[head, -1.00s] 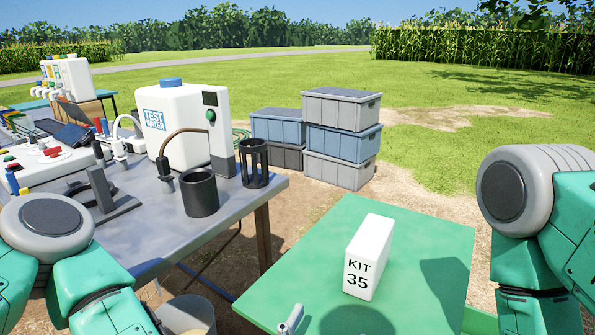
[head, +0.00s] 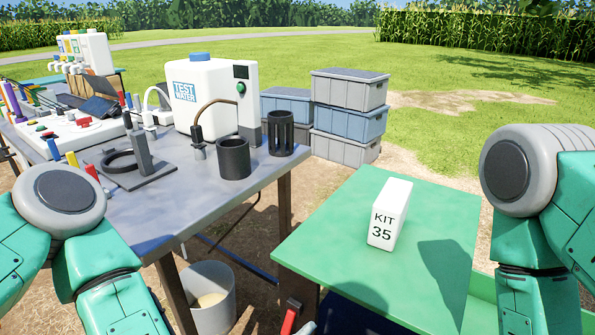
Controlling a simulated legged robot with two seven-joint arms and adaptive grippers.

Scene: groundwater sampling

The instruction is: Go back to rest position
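My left arm comes in at the lower left and my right arm at the right edge of the head view. Neither gripper's fingers show in this view, so I cannot see whether they hold anything. A white box marked KIT 35 (head: 390,214) stands upright on the green table (head: 335,235), between my two arms and apart from both.
The grey table (head: 205,190) on the left bears a TEST WATER tank (head: 208,97), a black cup (head: 233,158), a slotted black holder (head: 280,133) and a ring stand (head: 140,165). A bucket (head: 211,300) stands below. Stacked crates (head: 348,120) stand behind. Grass beyond is open.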

